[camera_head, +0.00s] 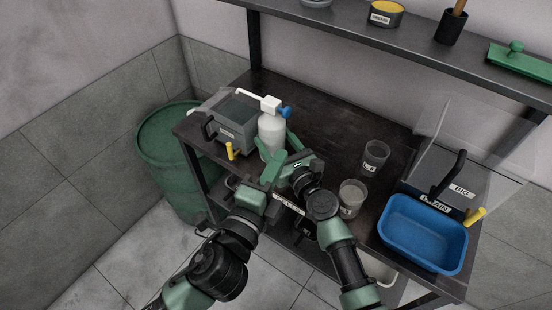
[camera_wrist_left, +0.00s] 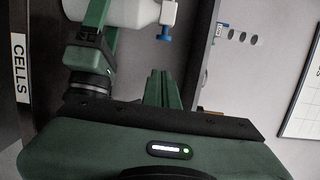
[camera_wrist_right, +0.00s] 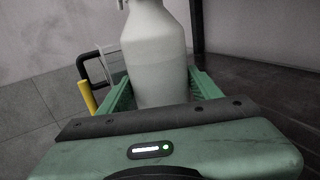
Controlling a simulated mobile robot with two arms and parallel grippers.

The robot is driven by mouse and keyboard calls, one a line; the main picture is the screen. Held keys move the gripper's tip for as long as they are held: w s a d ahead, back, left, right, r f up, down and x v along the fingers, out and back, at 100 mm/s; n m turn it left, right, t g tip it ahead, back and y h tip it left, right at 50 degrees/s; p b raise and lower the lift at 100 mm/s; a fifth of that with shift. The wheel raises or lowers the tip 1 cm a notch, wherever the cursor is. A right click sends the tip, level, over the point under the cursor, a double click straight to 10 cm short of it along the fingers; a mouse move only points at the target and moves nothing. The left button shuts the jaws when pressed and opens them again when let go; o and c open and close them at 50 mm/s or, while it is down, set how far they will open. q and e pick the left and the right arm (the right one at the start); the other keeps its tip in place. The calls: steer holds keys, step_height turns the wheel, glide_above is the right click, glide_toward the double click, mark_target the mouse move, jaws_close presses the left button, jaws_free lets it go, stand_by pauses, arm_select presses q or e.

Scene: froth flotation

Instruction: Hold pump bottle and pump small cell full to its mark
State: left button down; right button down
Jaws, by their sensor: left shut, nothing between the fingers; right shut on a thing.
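The white pump bottle (camera_head: 271,128) stands upright on the dark bench, with a white pump head and a blue knob (camera_head: 286,112). Its thin white spout reaches left over the small grey cell (camera_head: 219,132), which has a black handle and a yellow lever (camera_head: 231,151). The liquid level and mark in the cell cannot be made out. My right gripper (camera_wrist_right: 160,92) is shut around the bottle's body. My left gripper (camera_head: 274,163) is shut and empty, in front of and below the pump head. The left wrist view shows the blue knob (camera_wrist_left: 165,36) beyond its fingers.
Two clear beakers (camera_head: 375,158) (camera_head: 351,196) stand right of my right arm. A blue tub (camera_head: 423,232) sits at the right end, before the big cell (camera_head: 472,178) with its black handle and yellow lever. A shelf (camera_head: 420,40) hangs above. A green drum (camera_head: 165,140) stands left.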

mark_target(283, 111)
arm_select(q)
steer(key=shift+s+d, duration=0.6)
steer(key=shift+d, duration=0.2)
steer(key=w, duration=1.1)
steer(key=shift+w+d, duration=0.35)
steer(key=shift+d, duration=0.1)
steer(key=shift+a, duration=0.1)
